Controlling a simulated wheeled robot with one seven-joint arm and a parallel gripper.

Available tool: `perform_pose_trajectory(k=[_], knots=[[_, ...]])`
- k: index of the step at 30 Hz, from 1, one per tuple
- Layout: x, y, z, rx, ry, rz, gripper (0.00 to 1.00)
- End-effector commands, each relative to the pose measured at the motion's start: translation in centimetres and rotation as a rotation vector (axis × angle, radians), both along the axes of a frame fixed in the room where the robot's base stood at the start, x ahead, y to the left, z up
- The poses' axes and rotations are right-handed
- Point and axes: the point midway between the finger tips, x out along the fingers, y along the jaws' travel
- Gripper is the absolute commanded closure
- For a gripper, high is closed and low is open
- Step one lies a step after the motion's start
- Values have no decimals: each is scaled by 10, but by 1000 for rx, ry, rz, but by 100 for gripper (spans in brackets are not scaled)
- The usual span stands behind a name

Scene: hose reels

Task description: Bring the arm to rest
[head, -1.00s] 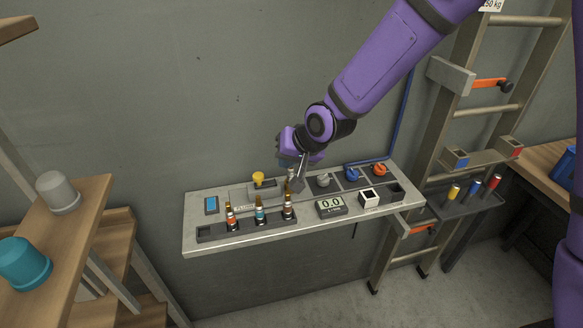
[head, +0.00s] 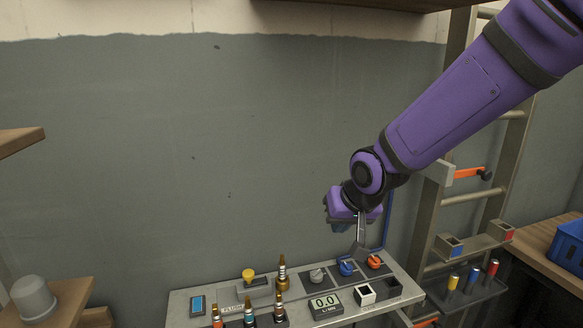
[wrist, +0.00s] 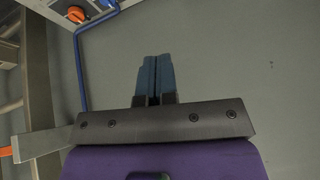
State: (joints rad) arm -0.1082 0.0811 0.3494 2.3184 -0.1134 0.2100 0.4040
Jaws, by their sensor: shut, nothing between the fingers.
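My purple arm reaches in from the upper right in the head view. My gripper (head: 338,222) hangs above the back right part of the wall bench, clear of it and close to the grey wall. In the wrist view the two blue fingers of my gripper (wrist: 155,60) lie together, with nothing between them. The wall behind them is bare. The bench's blue knob (head: 346,267) and orange knob (head: 374,262) are below my gripper in the head view, and are not touched.
A ladder (head: 428,220) and a blue crate (head: 567,245) stand at the right. A wooden shelf (head: 75,298) is at the left. The wall above the bench is free.

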Motion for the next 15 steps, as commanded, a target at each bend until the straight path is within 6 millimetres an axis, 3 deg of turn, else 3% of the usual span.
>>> perform_pose_trajectory(k=[6, 15], knots=[[-32, -62, 50, -93, -20, -55, 100], [-98, -133, 100, -167, -12, -129, 100]])
